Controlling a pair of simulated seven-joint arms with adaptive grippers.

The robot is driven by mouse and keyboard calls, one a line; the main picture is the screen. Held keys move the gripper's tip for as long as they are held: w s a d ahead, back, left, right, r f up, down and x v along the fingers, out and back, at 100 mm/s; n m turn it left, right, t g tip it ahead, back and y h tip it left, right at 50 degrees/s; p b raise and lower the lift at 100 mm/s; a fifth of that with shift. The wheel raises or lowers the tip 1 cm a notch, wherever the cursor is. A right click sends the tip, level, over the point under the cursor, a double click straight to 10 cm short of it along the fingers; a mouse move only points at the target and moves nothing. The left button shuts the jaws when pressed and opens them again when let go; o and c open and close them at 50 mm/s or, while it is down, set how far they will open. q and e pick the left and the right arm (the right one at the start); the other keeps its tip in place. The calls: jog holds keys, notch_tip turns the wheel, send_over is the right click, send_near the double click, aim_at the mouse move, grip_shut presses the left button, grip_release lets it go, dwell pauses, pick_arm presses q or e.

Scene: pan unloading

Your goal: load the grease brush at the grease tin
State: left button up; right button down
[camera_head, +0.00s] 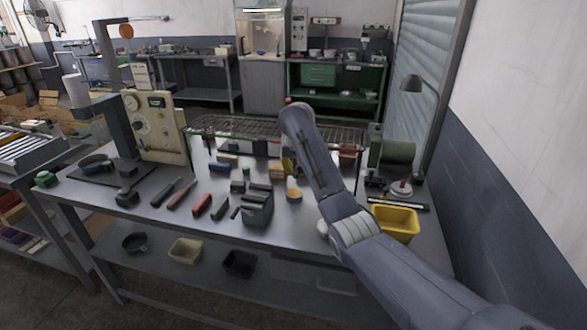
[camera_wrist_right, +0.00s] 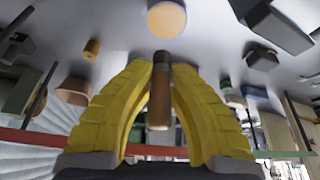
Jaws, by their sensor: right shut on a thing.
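The grease tin (camera_head: 294,192) is a small round tin with an amber top, on the bench near the middle. Its amber disc also shows at the top of the right wrist view (camera_wrist_right: 166,18). My right gripper (camera_wrist_right: 160,66) has yellow ribbed fingers and is shut on the grease brush (camera_wrist_right: 159,95), whose brown handle lies between them. The brush's darker end points toward the tin, with a gap between them in the picture; its height above the tin I cannot tell. In the head view my arm mostly hides the gripper and brush. My left gripper is not in view.
A grey block-like tool (camera_head: 257,208) stands left of the tin. Several hand tools lie farther left. A wire rack (camera_head: 235,130) spans the back. The bench front (camera_head: 180,222) is mostly bare.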

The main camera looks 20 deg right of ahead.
aim_at(294, 189)
jog(key=shift+w+a+f, duration=0.1)
jog(key=shift+w+a, duration=0.1)
jog(key=shift+w, duration=0.1)
jog(key=shift+f, duration=2.9)
jog(key=shift+f, duration=0.6)
notch_tip(294, 189, up, 7)
dwell(0.7)
jog(key=shift+a, duration=0.1)
dwell(0.6)
